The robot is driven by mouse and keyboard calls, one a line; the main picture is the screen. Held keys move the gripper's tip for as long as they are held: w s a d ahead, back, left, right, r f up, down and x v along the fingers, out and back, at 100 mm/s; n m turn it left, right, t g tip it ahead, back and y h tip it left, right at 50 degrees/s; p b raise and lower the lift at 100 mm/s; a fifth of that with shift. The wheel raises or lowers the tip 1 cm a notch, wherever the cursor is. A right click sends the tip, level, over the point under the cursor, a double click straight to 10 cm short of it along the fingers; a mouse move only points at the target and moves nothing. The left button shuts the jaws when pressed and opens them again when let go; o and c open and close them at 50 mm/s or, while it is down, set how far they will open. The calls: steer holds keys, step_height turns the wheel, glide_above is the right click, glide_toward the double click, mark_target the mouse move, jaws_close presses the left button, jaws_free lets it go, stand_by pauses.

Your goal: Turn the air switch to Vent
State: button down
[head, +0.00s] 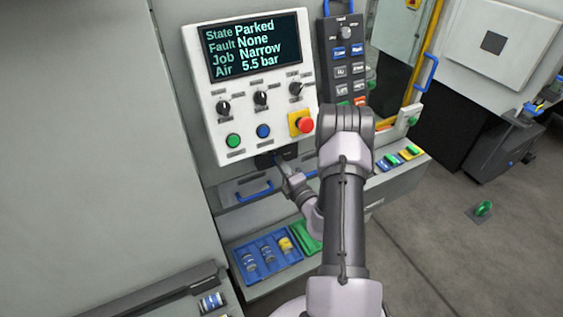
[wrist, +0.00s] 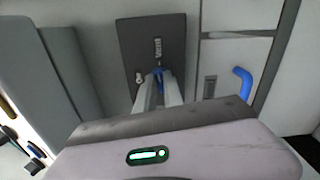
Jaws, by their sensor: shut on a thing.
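The air switch's dark plate (wrist: 140,45) shows in the wrist view, with the word Vent on it just beyond my fingertips. My gripper (wrist: 159,82) is shut on the blue switch handle (wrist: 158,72) in front of this plate. The fingers hide most of the handle, so I cannot tell its exact angle. In the head view my gripper (head: 281,164) is at the dark plate (head: 264,161) below the control panel (head: 206,96). The panel's screen (head: 254,46) reads Parked, None, Narrow and Air 5.5 bar.
A red stop button (head: 305,125), knobs and coloured buttons sit on the panel above. A blue drawer handle (head: 255,192) is below left. A blue tray (head: 247,279) with parts stands lower down. A keypad (head: 345,60) hangs to the right. Open floor lies at right.

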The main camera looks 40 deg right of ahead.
steer(key=shift+m+p, duration=0.35)
steer(key=shift+m, duration=0.45)
steer(key=shift+f, duration=0.1)
steer(key=c, duration=1.5)
jaws_free()
steer(key=shift+o, duration=0.2)
steer(key=v, duration=1.7)
steer(key=shift+s+a+b, duration=0.15)
steer(key=shift+s+b, duration=0.05)
steer(key=shift+b, duration=0.25)
